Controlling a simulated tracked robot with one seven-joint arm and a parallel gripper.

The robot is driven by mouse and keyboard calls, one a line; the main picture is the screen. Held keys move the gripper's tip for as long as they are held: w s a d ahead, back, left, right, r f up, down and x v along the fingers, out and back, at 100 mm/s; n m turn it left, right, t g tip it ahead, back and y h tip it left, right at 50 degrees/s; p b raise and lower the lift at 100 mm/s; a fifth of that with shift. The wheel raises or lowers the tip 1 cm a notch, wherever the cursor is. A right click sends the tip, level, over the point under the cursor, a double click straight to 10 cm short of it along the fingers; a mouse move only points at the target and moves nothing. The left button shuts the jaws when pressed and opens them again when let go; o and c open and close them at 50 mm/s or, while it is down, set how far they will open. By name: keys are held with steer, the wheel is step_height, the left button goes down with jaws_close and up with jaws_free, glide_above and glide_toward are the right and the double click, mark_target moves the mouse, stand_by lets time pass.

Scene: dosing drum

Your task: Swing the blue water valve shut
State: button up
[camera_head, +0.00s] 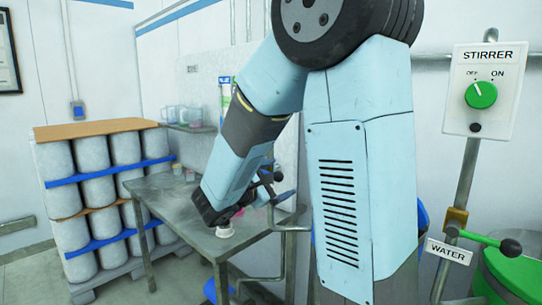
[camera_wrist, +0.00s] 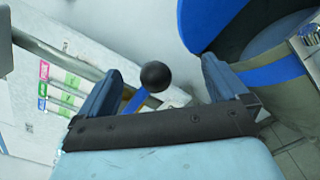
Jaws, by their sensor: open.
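In the wrist view a blue valve lever (camera_wrist: 136,101) with a black ball knob (camera_wrist: 155,76) shows between the fingers of my gripper (camera_wrist: 161,70). The fingers are spread, with a gap on both sides of the knob. I cannot tell the exact depth of the knob between them. The lever's lower end is hidden behind the gripper's dark bar. In the head view the valve beside the WATER sign (camera_head: 449,251) has a green lever (camera_head: 484,238) with a black knob, not a blue one. My arm hides much of the middle there.
A grey metal table (camera_head: 160,190) stands beside my arm, with a stack of grey drums (camera_head: 90,180) to its left. A STIRRER switch panel (camera_head: 485,90) with a green knob hangs at the right. A blue-rimmed round vessel (camera_wrist: 205,25) shows at the wrist view's upper right.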

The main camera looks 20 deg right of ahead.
steer(key=v, duration=0.9)
stand_by(0.6)
steer(key=s+d+f+m+g+y, duration=0.2)
steer(key=s+d+m+g+y, duration=0.15)
steer(key=s, duration=0.35)
steer(key=s+d+f+m+g+y, duration=0.1)
steer(key=s+d+m+g+y, duration=0.25)
steer(key=s+y, duration=0.2)
steer(key=s+a+r+m+t+y, duration=0.3)
steer(key=s+a+m+t+y, duration=0.2)
steer(key=a+m+y, duration=0.1)
steer(key=shift+s+a+m+t+y, duration=0.3)
steer(key=shift+a+t+y, duration=0.1)
steer(key=shift+a+y, duration=0.35)
steer(key=shift+d+r, duration=0.1)
steer(key=shift+c, duration=0.4)
